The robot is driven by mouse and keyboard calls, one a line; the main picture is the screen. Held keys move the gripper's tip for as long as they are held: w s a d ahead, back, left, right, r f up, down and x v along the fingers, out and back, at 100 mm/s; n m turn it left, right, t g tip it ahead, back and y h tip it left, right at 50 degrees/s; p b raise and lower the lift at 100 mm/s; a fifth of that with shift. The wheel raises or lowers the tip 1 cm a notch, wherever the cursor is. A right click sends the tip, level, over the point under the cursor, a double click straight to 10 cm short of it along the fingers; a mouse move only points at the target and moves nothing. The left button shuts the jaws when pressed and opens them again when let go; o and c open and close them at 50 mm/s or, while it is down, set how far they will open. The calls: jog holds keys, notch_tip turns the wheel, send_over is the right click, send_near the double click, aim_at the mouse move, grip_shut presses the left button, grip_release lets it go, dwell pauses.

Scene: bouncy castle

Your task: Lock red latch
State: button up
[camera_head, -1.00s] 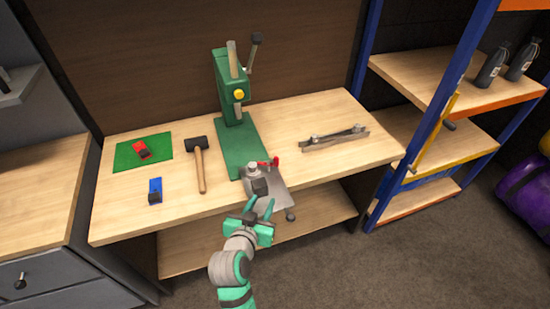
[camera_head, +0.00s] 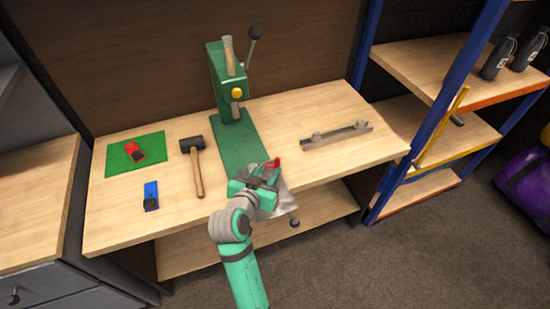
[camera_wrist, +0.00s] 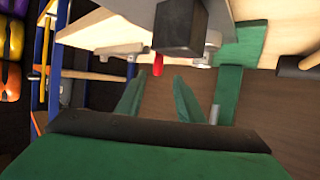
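A small red latch (camera_head: 274,164) sticks up from a grey metal fixture (camera_head: 284,200) at the table's front edge, by the green press base. My gripper (camera_head: 262,176) is over the fixture, just in front of the latch, and hides much of the fixture. In the wrist view the red latch (camera_wrist: 158,65) appears just beyond the gap between the fingertips of my gripper (camera_wrist: 156,82). The two green fingers are apart with nothing between them. Whether a finger touches the latch cannot be told.
A dark block (camera_wrist: 181,26) shows close past the fingers in the wrist view. A green press (camera_head: 228,85) stands behind. A hammer (camera_head: 196,165), a blue block (camera_head: 151,196) and a red block (camera_head: 134,152) on a green mat (camera_head: 118,158) are left. A metal bar (camera_head: 337,135) lies right.

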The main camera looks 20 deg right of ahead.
aim_at(276, 163)
jog(key=x, duration=0.8)
jog(key=shift+d, duration=0.3)
grip_shut()
